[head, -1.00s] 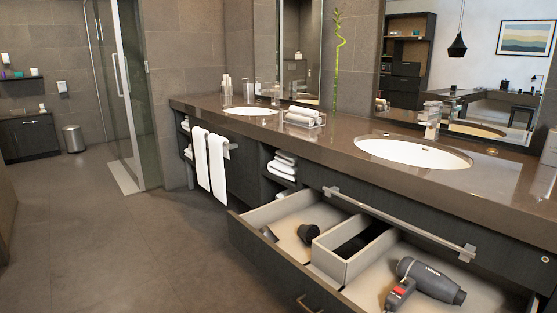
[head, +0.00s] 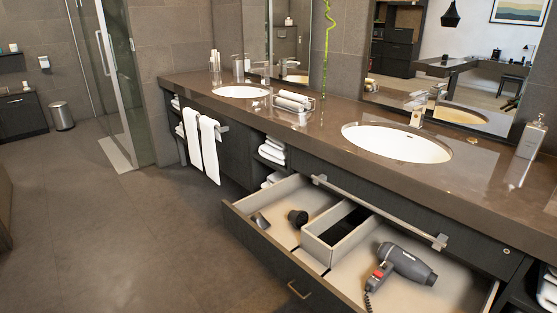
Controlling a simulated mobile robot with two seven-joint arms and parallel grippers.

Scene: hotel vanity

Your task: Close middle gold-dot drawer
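A wide drawer stands pulled open under the vanity counter; its dark front's top edge (head: 255,238) faces the lower left. Its pale inside holds a grey hair dryer (head: 405,263) at the right, a divider box (head: 340,240) in the middle, and small dark attachments (head: 298,217) at the left. A brass-toned handle (head: 300,290) shows on the dark front below. I cannot make out a gold dot on the drawer. Neither of my grippers is in view.
The brown counter (head: 300,130) carries two sinks, a towel tray (head: 293,103) and a soap bottle (head: 530,138). A metal bar (head: 380,210) runs along the counter front above the drawer. White towels (head: 210,148) hang farther left. The floor (head: 130,230) at left is clear.

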